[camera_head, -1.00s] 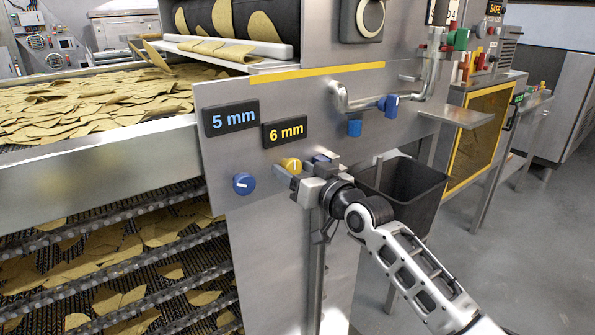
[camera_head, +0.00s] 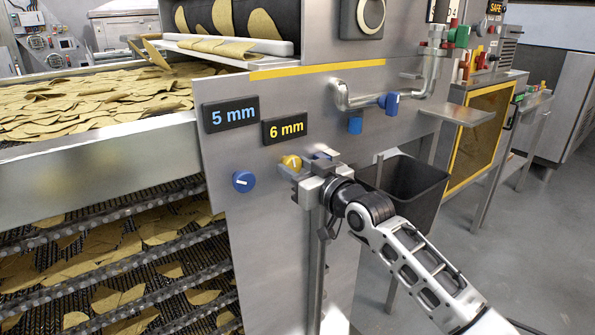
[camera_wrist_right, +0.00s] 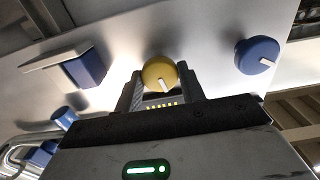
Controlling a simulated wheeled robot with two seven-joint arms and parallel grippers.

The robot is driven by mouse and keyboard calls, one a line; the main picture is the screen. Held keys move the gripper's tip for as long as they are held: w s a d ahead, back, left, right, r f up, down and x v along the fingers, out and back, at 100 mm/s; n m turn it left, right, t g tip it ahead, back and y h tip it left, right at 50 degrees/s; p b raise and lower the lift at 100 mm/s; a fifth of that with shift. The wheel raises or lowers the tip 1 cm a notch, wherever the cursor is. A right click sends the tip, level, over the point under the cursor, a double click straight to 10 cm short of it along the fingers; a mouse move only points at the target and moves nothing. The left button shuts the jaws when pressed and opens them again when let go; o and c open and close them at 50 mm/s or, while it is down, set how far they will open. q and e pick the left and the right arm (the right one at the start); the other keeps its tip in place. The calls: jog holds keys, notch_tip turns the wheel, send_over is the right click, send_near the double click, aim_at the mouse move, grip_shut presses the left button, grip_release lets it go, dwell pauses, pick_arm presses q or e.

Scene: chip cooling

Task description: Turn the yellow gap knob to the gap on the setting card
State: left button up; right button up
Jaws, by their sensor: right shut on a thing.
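The yellow gap knob (camera_head: 292,161) is on the grey machine panel, below the yellow "6 mm" display (camera_head: 284,129). My right gripper (camera_head: 294,167) is at this knob. In the right wrist view the yellow knob (camera_wrist_right: 159,73) sits between the two fingers (camera_wrist_right: 160,88), and the gripper is shut on it. Its white pointer mark shows at the knob's lower edge in that view. I cannot make out a separate setting card. My left gripper is not in view.
A blue knob (camera_head: 243,181) is left of the yellow one, below the blue "5 mm" display (camera_head: 231,114). A pipe with a blue valve handle (camera_head: 390,103) is at the upper right. A dark bin (camera_head: 412,190) stands behind my right arm. Chips cover the conveyor (camera_head: 90,160) at left.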

jog(key=n, duration=0.5)
jog(key=shift+n, duration=0.3)
jog(key=shift+f+n+p, duration=0.1)
jog(key=shift+n+p, duration=0.35)
jog(key=shift+n, duration=1.55)
jog(key=o, duration=1)
jog(key=b+v, duration=0.1)
jog(key=v, duration=1.5)
jog(key=shift+b, duration=0.4)
